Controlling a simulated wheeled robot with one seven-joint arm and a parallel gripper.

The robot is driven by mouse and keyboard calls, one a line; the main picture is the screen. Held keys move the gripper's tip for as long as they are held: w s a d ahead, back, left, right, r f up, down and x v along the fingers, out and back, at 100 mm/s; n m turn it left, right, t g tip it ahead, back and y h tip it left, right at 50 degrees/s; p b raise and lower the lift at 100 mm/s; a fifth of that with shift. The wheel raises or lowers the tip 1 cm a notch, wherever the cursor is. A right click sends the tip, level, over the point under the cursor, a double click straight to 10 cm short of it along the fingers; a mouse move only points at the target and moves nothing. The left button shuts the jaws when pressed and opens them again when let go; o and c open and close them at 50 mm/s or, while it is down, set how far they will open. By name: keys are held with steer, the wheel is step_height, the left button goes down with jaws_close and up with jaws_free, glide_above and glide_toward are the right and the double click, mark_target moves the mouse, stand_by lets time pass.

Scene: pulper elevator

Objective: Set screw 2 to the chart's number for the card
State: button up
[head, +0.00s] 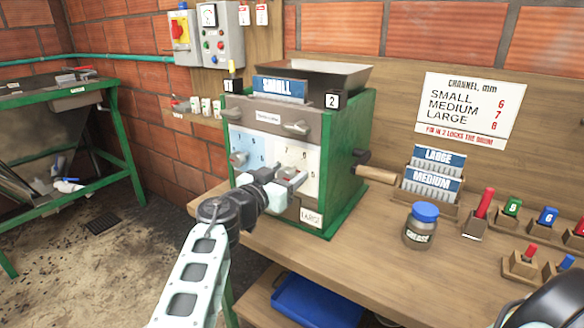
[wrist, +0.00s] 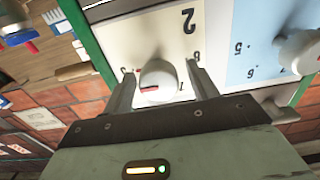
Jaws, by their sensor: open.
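The blue card reading SMALL (head: 278,88) stands on top of the green-sided pulper (head: 347,140). The chart (head: 466,108) on the wall lists SMALL 6, MEDIUM 7 and LARGE 8. Screw 2 is the white round knob (wrist: 158,80) on the cream panel (wrist: 152,38) marked 2, with a red mark on its face. My gripper (head: 284,180) is at this panel. In the wrist view my open gripper (wrist: 160,76) has one finger on each side of the knob. Numbers surround the knob, partly covered by the fingers; I cannot tell which one the red mark indicates.
Another knob (head: 238,158) sits on the blue panel to the left. A wooden handle (head: 375,173) sticks out at the pulper's right. A grease jar (head: 421,225), a card holder (head: 430,190) and coloured pins in blocks stand on the bench (head: 365,235).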

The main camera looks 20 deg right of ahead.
steer(key=c, duration=1)
